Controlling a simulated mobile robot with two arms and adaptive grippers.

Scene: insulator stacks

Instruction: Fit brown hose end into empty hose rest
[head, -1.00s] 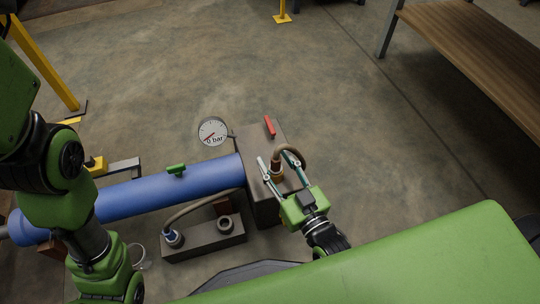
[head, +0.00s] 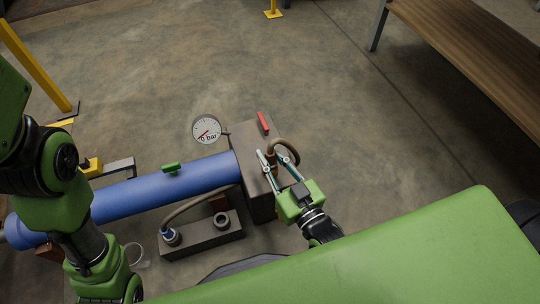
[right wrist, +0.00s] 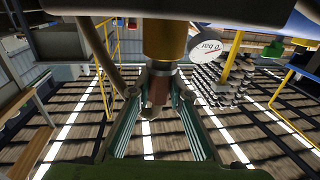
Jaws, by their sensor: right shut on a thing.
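The brown hose end (right wrist: 159,90) shows in the right wrist view as a short reddish-brown cylinder below a brass-coloured collar (right wrist: 165,40). My right gripper (head: 274,160) is shut on it at the top of the brown block (head: 250,150); its fingertips (right wrist: 160,78) also show in the right wrist view. The brown hose (head: 291,145) arches up from there, right of the fingers. The fingers partly hide where the hose end meets the block. The empty hose rest (head: 221,221) is an open round socket on a low dark box (head: 200,238). My left gripper is out of view.
A blue-collared hose end (head: 170,237) sits in the box's other socket. A blue pipe (head: 165,186) with a green handle (head: 171,168) runs into the block. A gauge (head: 207,130) reads 0 bar. A red handle (head: 263,122) is on the block. A wooden bench (head: 480,50) stands at upper right.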

